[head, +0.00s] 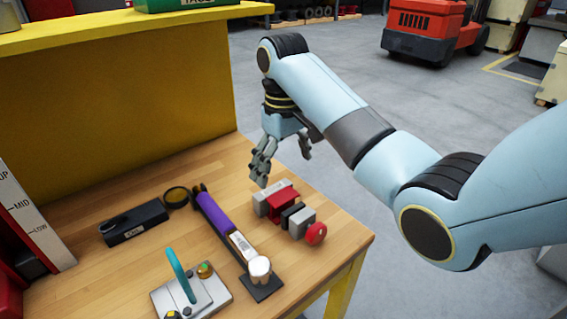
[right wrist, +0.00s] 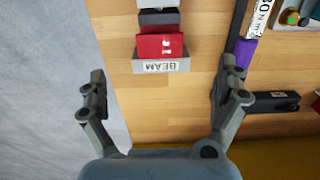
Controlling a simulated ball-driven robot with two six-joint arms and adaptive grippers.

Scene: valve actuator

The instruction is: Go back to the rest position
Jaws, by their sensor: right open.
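My right gripper (head: 282,160) hangs fingers down above the back right part of the wooden workbench (head: 225,165). It is open and empty; in the right wrist view its two fingers (right wrist: 165,95) stand wide apart. In the head view this block row (head: 283,203) lies just in front of the gripper and ends in a red round knob (head: 316,233). My left gripper is not in view.
A purple-handled tool (head: 218,218) lies along the bench middle. A black labelled box (head: 133,222) is to its left. A metal plate with a teal handle (head: 192,295) is in front. A yellow panel (head: 120,110) stands behind. Open floor and a red forklift (head: 425,32) lie beyond.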

